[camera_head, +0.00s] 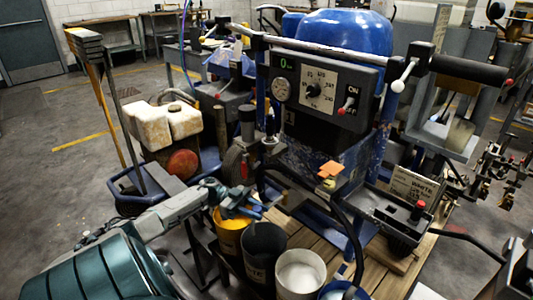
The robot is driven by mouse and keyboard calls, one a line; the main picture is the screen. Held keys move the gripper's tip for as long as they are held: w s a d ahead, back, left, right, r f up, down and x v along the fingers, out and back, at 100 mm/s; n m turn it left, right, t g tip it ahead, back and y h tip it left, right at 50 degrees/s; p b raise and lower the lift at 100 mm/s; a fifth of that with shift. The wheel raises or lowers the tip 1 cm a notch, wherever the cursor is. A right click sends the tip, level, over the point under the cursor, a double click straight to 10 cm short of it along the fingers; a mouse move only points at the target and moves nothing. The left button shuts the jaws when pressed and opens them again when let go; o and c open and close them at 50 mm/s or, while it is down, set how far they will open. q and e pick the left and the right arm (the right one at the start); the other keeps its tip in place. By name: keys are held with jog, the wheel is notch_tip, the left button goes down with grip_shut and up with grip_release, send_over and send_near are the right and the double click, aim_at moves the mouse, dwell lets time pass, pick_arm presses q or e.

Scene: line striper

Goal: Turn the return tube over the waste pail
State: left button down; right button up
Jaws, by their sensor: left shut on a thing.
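My left gripper (246,205) reaches in from the left, above the yellow-filled pail (231,246) and the rim of the dark pail. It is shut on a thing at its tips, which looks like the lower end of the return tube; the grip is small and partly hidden. The dark pail (263,262), which looks like the waste pail, stands just right of the yellow one, with faint lettering on its side. A black hose (345,214) curves down from the machine on the right. My right gripper does not show.
A white-filled pail (300,276) and a blue pail (337,291) stand right of the dark pail. The striper's control box (323,90) rises behind, above a wooden pallet (393,284). A valve block with a red knob (418,207) is at the right. Open floor (50,190) lies left.

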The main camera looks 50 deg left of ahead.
pick_arm(q)
jog(key=shift+a+g, duration=0.15)
jog(key=shift+g, duration=0.15)
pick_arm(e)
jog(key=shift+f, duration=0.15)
pick_arm(q)
jog(key=c, duration=1.1)
grip_release()
jog(key=shift+c, duration=0.2)
jog(key=shift+a, duration=0.1)
jog(key=b+v, duration=0.3)
jog(key=v, duration=0.7)
jog(key=shift+s+a, duration=0.2)
jog(key=shift+a, duration=0.1)
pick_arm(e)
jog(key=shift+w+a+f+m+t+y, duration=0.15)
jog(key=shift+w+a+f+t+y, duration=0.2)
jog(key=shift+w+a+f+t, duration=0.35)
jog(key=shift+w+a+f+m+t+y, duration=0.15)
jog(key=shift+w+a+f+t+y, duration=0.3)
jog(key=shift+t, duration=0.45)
pick_arm(q)
jog(key=shift+f, duration=0.15)
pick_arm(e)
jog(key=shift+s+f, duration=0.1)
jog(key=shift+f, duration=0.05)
